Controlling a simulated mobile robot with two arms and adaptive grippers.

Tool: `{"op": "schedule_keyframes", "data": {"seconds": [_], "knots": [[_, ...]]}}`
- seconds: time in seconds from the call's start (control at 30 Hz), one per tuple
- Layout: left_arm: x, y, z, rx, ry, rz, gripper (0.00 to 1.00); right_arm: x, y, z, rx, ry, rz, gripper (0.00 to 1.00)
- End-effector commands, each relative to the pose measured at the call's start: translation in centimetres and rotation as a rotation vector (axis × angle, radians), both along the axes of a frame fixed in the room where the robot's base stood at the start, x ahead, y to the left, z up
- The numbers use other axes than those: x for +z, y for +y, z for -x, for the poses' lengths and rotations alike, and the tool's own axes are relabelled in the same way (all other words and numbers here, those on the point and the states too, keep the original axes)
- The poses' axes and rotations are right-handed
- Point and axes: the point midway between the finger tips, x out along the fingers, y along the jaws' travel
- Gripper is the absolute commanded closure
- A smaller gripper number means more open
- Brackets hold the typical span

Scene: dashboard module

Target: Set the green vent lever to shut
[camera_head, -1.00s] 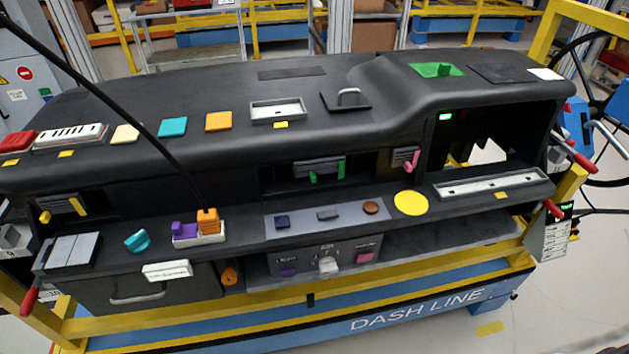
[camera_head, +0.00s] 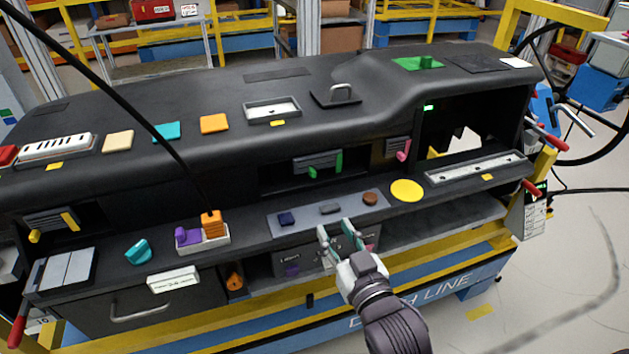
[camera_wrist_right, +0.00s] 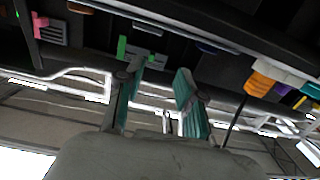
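The centre vent (camera_head: 318,163) is a dark slatted panel in a recess of the dashboard's front. It carries an upright green lever (camera_head: 339,162) at its right side and a smaller green tab (camera_head: 312,173) at its lower edge. In the right wrist view the upright green lever (camera_wrist_right: 121,47) and the green tab (camera_wrist_right: 158,58) show beyond the fingertips. My right gripper (camera_head: 336,231) is open and empty, in front of the lower control panel and below the vent, apart from the green parts. Its teal-padded fingers (camera_wrist_right: 158,78) are spread in the wrist view. My left gripper is out of view.
A ledge with small buttons (camera_head: 330,208) juts out below the vent. A pink-levered vent (camera_head: 398,148) is to the right, and an orange and purple block holder (camera_head: 204,235) to the left. A thin black line crosses the left side. The vent's front is clear.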

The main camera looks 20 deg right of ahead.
Motion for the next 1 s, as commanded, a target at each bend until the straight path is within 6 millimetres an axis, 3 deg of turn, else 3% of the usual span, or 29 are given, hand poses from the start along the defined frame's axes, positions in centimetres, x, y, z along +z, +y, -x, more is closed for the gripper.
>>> {"op": "schedule_keyframes", "data": {"seconds": [0.1, 0.27, 0.7, 1.0], "knots": [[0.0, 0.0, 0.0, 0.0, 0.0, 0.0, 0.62, 2.6, -0.5, 0.6, -0.012, -0.047, -0.009, 0.62], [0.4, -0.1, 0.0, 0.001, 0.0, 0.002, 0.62, 3.2, -0.5, -0.6, -0.014, -0.056, -0.009, 0.62], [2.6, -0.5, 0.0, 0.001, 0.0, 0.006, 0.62, 3.2, -0.2, -9.5, -0.014, -0.056, -0.009, 0.62], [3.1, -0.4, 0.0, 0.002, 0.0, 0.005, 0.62, 3.0, -0.1, -12.8, -0.013, -0.055, -0.009, 0.62]]}}
